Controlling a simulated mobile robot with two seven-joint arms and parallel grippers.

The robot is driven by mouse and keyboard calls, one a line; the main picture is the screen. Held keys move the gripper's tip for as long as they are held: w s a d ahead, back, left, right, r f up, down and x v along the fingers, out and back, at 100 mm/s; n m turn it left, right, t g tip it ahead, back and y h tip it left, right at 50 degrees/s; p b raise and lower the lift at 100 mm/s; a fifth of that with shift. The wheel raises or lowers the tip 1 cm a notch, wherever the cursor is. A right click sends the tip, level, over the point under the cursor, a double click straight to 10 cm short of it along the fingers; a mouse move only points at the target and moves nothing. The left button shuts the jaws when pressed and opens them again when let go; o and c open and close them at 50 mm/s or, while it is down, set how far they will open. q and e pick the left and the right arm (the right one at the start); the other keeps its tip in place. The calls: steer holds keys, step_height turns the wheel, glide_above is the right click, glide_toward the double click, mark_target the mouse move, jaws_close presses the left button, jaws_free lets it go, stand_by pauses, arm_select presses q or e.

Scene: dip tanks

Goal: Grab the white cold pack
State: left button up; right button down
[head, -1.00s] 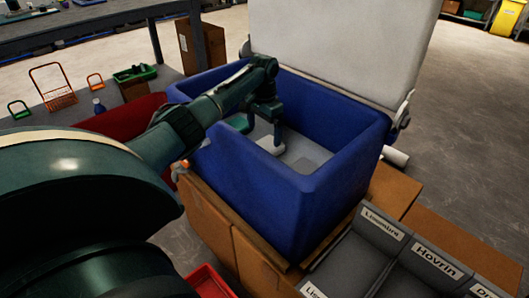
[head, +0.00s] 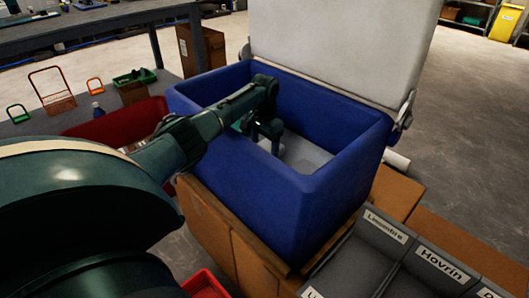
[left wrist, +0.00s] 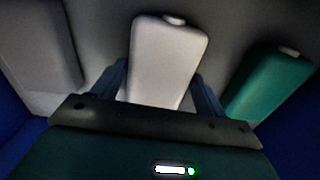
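The white cold pack (left wrist: 167,62) lies inside the blue tank (head: 262,205). In the left wrist view it sits between my left gripper's two fingers (left wrist: 160,90), one on each side. The gripper looks open around its near part; I cannot tell whether the fingers touch it. In the head view the left gripper (head: 275,142) reaches down into the tank, and the arm and gripper hide most of the pack. A green pack (left wrist: 271,82) lies to the right and a grey pack (left wrist: 42,45) to the left. My right gripper is not in view.
The tank's white lid (head: 345,45) stands open behind it. The tank walls surround the gripper. A red bin (head: 120,125) is to the left, and grey labelled bins (head: 365,260) are at the front right. Cardboard boxes (head: 210,225) are below the tank.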

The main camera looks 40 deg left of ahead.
arm_select(q)
steer(key=c, duration=0.7)
